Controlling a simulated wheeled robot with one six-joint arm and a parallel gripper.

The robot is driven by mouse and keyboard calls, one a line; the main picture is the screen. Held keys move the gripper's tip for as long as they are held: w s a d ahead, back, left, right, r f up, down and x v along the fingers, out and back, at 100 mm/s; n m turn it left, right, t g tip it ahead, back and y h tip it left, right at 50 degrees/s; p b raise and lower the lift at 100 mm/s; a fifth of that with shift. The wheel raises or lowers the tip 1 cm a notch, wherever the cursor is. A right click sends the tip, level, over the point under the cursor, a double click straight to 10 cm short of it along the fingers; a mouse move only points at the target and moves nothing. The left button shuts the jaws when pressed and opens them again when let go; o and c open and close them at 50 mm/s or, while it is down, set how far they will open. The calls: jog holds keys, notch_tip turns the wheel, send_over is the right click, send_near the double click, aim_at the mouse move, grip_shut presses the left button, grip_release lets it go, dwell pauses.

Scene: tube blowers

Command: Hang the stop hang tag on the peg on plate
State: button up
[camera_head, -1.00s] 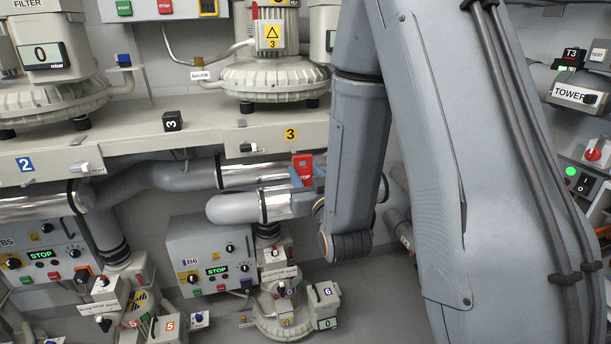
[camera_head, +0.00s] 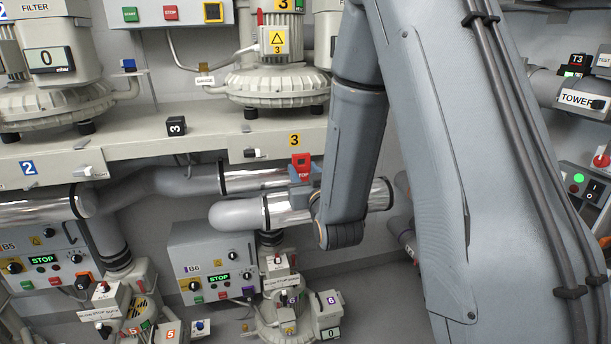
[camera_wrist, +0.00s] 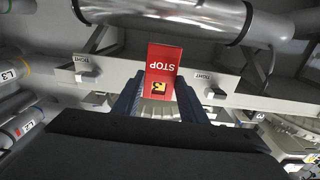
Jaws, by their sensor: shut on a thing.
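The stop hang tag (camera_head: 300,165) is red, with STOP in white and an opening near its top. My gripper (camera_head: 300,185) is shut on it and holds it upright just below the shelf edge. In the wrist view, the tag (camera_wrist: 163,57) stands between the blue-grey fingers of my gripper (camera_wrist: 162,82). A small plate with a peg (camera_head: 257,153) is on the shelf front, left of the tag and apart from it. Another such plate (camera_head: 88,171) is further left. In the wrist view, white pegs (camera_wrist: 86,77) show on both sides of the tag.
The shelf front (camera_head: 200,163) carries a yellow 3 label (camera_head: 294,140) just above the tag. Silver pipes (camera_head: 265,210) run below the shelf, close to my gripper. A control box B6 (camera_head: 215,255) and a blower (camera_head: 285,315) stand lower down.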

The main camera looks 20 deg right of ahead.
aim_at(299, 165)
jog(key=shift+w+f+b, duration=0.1)
jog(key=shift+w+b, duration=0.5)
jog(key=shift+w, duration=1.85)
jog(key=shift+w+f+b, duration=0.25)
jog(key=shift+f+b, duration=0.05)
jog(key=shift+b, duration=0.1)
jog(key=o, duration=1.1)
